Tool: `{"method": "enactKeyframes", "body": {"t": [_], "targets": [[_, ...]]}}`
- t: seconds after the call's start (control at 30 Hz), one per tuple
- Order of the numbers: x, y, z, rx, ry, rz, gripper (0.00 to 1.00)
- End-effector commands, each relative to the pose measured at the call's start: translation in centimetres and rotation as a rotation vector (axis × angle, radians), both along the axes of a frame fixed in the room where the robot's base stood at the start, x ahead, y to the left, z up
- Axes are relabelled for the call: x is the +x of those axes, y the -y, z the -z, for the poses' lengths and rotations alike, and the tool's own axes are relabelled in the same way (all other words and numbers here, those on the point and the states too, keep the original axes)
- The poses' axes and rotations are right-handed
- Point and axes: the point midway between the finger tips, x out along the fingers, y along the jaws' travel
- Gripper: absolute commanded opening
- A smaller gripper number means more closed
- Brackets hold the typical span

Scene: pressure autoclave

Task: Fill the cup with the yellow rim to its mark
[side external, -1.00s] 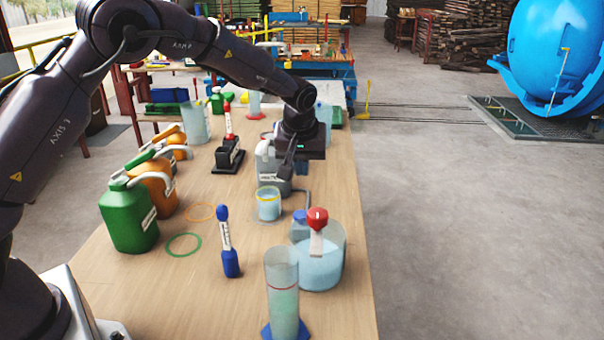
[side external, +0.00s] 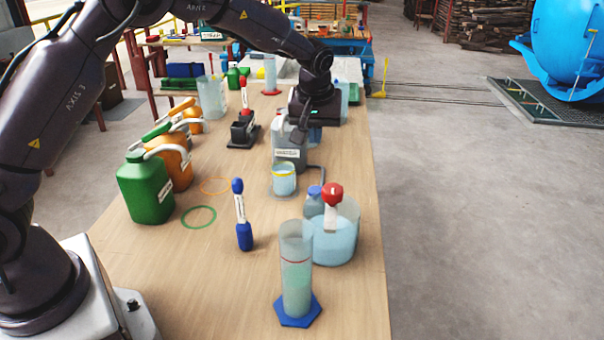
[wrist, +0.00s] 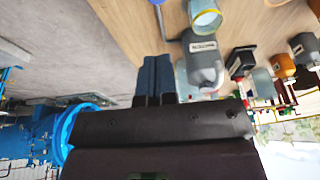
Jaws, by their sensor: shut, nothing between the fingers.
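The cup with the yellow rim (side external: 284,181) stands upright on the table and holds pale blue liquid. It also shows at the top of the wrist view (wrist: 204,18). Its mark is too small to make out. A grey jug with a white label (side external: 290,152) stands upright just behind the cup; it also shows in the wrist view (wrist: 204,62). My gripper (wrist: 153,62) is shut and empty, beside the grey jug. In the side view its fingers are hard to separate from the jug's top.
A round clear vessel (side external: 337,243) with a red-topped tool and a measuring cylinder (side external: 296,270) stand at the front right. A blue-ended marker-like tool (side external: 241,215) stands upright nearby. A green jug (side external: 146,190) and orange jugs line the left. Bare table lies front left.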

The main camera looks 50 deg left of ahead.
Motion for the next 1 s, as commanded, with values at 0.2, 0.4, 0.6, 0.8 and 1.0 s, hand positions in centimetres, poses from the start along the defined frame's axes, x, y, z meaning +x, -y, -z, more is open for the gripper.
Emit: {"method": "enactKeyframes", "body": {"t": [0.2,0.4,0.6,0.8,1.0], "targets": [[0.0,0.0,0.3,0.0,-0.002,0.001,0.0],[0.5,-0.5,2.7,0.001,-0.005,0.0,0.0],[1.3,-1.4,6.9,0.001,-0.005,0.0,0.0],[2.0,-2.0,10.7,0.0,-0.004,0.0,0.0],[2.0,-2.0,13.1,0.0,-0.003,0.0,0.0]]}}
